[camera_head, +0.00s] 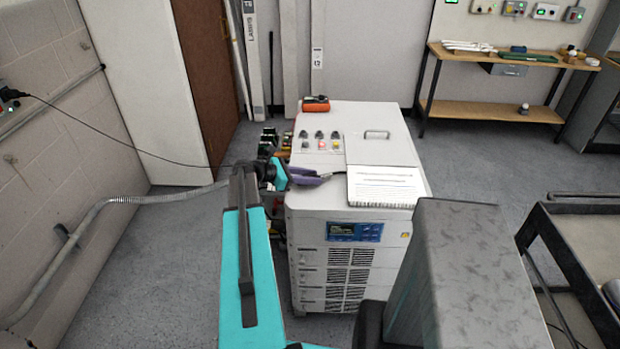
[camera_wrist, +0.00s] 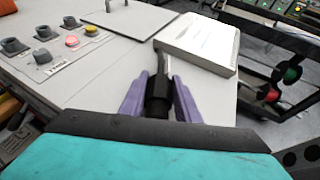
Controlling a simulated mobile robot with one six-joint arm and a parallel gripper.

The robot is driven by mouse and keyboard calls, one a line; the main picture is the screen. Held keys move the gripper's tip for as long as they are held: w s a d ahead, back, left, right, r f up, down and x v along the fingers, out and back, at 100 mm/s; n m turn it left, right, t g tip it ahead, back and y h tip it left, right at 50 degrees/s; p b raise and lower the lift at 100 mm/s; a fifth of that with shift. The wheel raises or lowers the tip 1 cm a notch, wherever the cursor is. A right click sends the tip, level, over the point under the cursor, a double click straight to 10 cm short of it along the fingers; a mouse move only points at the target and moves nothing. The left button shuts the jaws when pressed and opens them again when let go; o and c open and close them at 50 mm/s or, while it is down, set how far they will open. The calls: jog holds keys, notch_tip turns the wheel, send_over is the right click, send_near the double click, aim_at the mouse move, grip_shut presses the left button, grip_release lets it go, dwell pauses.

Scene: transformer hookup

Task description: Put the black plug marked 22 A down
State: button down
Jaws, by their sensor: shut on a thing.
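My gripper (camera_head: 316,178) is over the near left part of the white cabinet's top (camera_head: 375,129). In the wrist view its purple fingers (camera_wrist: 160,100) are shut on a black plug (camera_wrist: 158,92), one finger on each side. The plug points away from my wrist, toward a white booklet. Its 22 A marking cannot be read. In the head view the plug is mostly hidden by the fingers. I cannot tell whether it touches the cabinet top.
A white booklet (camera_head: 385,186) lies on the cabinet top just right of my gripper. Knobs and buttons (camera_head: 320,142), a handle (camera_head: 377,134) and an orange device (camera_head: 315,104) are farther back. A thin black cable (camera_head: 110,143) runs from the left wall toward my arm.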

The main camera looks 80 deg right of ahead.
jog(key=shift+f, duration=0.1)
jog(key=c, duration=1.3)
grip_release()
jog(key=shift+c, duration=0.2)
jog(key=b+v, duration=0.3)
jog(key=v, duration=0.9)
